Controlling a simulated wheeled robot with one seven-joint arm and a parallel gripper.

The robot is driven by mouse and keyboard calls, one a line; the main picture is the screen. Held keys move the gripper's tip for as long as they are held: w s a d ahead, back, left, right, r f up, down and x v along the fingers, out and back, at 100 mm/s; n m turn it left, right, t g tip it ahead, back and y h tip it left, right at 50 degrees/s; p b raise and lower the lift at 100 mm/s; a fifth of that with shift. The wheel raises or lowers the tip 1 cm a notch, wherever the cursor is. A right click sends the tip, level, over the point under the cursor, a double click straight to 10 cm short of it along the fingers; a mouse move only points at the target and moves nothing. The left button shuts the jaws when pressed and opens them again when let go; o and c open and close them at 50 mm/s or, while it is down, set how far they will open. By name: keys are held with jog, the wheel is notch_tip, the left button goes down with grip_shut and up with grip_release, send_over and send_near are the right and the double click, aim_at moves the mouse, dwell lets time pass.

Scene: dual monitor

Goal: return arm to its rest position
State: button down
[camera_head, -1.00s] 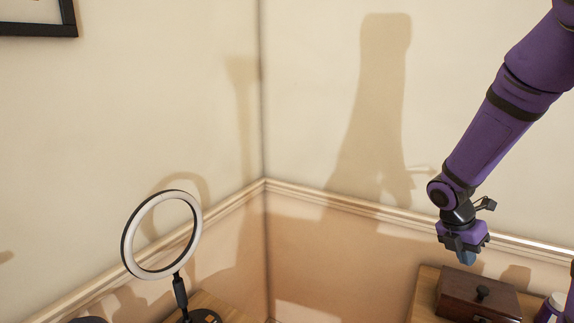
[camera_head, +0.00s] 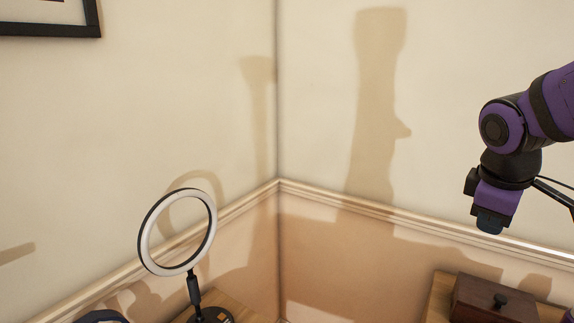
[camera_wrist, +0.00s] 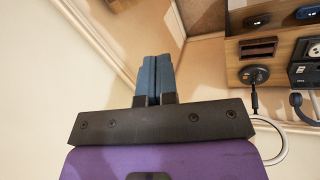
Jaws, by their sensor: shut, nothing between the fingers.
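My purple arm comes in from the right edge in the head view, bent at a dark joint. My gripper (camera_head: 489,222) hangs below that joint, in front of the wall and above the wooden box. In the wrist view my gripper (camera_wrist: 154,75) shows its two blue fingers pressed together, with nothing between them. The fingers touch nothing in either view.
A ring light (camera_head: 179,232) stands on a wooden surface at the lower left. A dark wooden box (camera_head: 478,302) sits at the lower right. The wrist view shows a desk (camera_wrist: 286,48) with several devices. Open air lies between the ring light and my arm.

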jog(key=s+a+r+m+t+y, duration=0.2)
jog(key=s+a+r+m, duration=0.3)
jog(key=s+a+m, duration=0.1)
jog(key=shift+s+m+t+y, duration=0.35)
jog(key=shift+s+m, duration=0.45)
jog(key=shift+s, duration=0.4)
